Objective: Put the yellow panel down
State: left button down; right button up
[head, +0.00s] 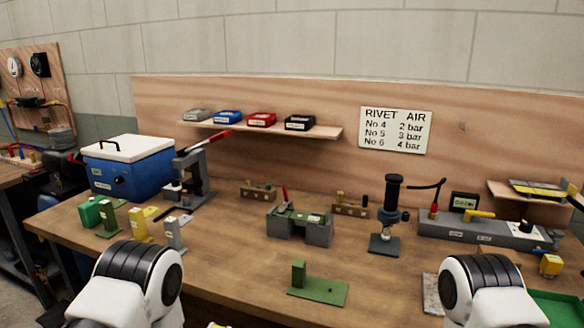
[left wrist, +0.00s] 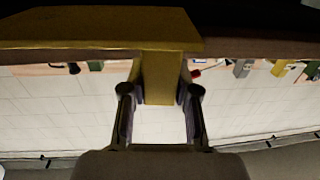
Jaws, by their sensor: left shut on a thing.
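The yellow panel (left wrist: 85,28) fills the top of the left wrist view as a wide plate with a narrower upright tab (left wrist: 160,75). My left gripper (left wrist: 160,95) is shut on that tab, with one finger on each side. In the head view only a small yellow bit (head: 215,325) shows at the bottom edge, probably the panel; the gripper itself is hidden there. My right gripper is out of view; only my arm link shows at the lower right.
A green bracket (head: 318,291) lies on the wooden bench (head: 235,265) near the front. Green, yellow (head: 139,226) and grey (head: 174,238) brackets stand at left. The front left-centre is clear.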

pick_arm(q)
jog(key=shift+a+f+n+y, duration=0.15)
jog(key=shift+f+n+y, duration=0.1)
jog(key=shift+f+y, duration=0.2)
jog(key=shift+a+f+n+y, duration=0.15)
jog(key=shift+f+n+y, duration=0.15)
jog(key=shift+f, duration=0.25)
jog(key=s+a+r+n+y, duration=0.1)
jog(key=s+a+r+y, duration=0.1)
jog(key=r, duration=0.3)
jog(key=shift+s+a+n+t+y, duration=0.25)
jog(key=shift+s+n+t+y, duration=0.15)
jog(key=shift+s, duration=0.2)
